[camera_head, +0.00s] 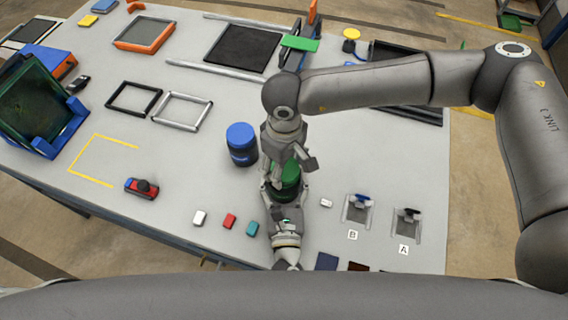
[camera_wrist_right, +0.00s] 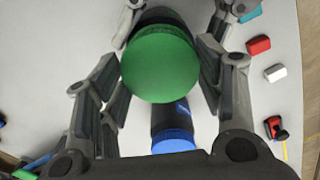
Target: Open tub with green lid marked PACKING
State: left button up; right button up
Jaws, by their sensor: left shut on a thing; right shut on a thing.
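The tub with the green lid (camera_head: 288,178) stands on the table, mostly hidden by my grippers in the head view. Its round green lid (camera_wrist_right: 160,64) is seen from above in the right wrist view; the PACKING mark is not visible. My right gripper (camera_head: 287,163) comes down from above, its fingers (camera_wrist_right: 163,82) on both sides of the lid, shut on it. My left gripper (camera_head: 283,190) reaches in from the front edge, low on the table, and is shut on the tub's dark body. Its fingers also show at the top of the right wrist view (camera_wrist_right: 180,14).
A blue-lidded tub (camera_head: 241,143) stands close by on the left. Small white, red and teal blocks (camera_head: 230,221) lie in front. Frames (camera_head: 183,110) lie farther back left.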

pick_arm(q)
jog(key=shift+f, duration=0.1)
pick_arm(e)
jog(key=shift+r, duration=0.7)
jog(key=shift+r, duration=2)
pick_arm(q)
jog(key=o, duration=2.1)
jog(key=shift+c, duration=0.2)
jog(key=shift+s, duration=0.1)
